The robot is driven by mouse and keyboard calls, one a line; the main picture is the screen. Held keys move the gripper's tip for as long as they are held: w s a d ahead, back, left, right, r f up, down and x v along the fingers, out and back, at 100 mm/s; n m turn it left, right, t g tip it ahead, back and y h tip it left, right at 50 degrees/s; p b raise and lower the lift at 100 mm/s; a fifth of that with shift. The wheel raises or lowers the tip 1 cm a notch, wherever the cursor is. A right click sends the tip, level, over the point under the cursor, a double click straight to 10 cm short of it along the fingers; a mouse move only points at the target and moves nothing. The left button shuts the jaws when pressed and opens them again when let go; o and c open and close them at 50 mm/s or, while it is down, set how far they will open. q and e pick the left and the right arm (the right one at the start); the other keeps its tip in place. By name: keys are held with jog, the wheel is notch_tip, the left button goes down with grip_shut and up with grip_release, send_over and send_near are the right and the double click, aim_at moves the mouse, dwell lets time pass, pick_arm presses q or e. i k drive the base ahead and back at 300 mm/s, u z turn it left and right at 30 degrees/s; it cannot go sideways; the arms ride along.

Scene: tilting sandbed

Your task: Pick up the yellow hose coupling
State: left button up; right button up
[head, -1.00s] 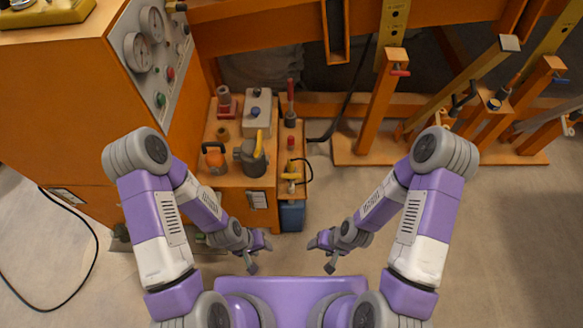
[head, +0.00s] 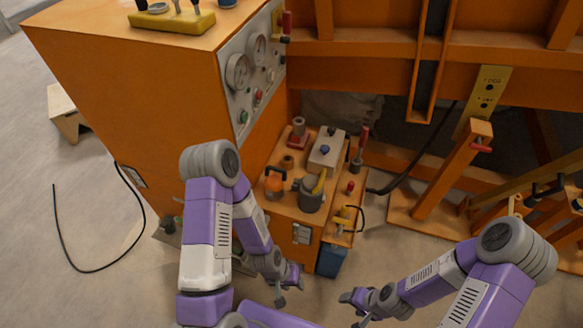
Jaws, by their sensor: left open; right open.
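A small yellow fitting (head: 343,218) with a thin black loop beside it sits on the narrow orange side shelf; it looks like the yellow hose coupling, but it is small. Another yellow piece (head: 319,182) stands in a dark grey pot (head: 309,197) on the orange bench to its left. My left gripper (head: 290,289) is open and empty, in front of the bench and lower in the picture than the fitting. My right gripper (head: 352,308) is open and empty, below the fitting in the picture and well apart from it.
The bench (head: 283,209) also holds an orange-topped jar (head: 275,186), a grey box (head: 326,153) and a red-based part (head: 298,136). A blue container (head: 331,260) is under the shelf. An orange cabinet (head: 140,90) stands left; orange framework stands right. Floor is clear between the grippers.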

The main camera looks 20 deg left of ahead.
aim_at(344, 210)
jog(key=k, duration=0.5)
jog(key=z, duration=1.15)
jog(key=i, duration=0.7)
jog(key=u, duration=0.7)
jog(key=i, duration=0.45)
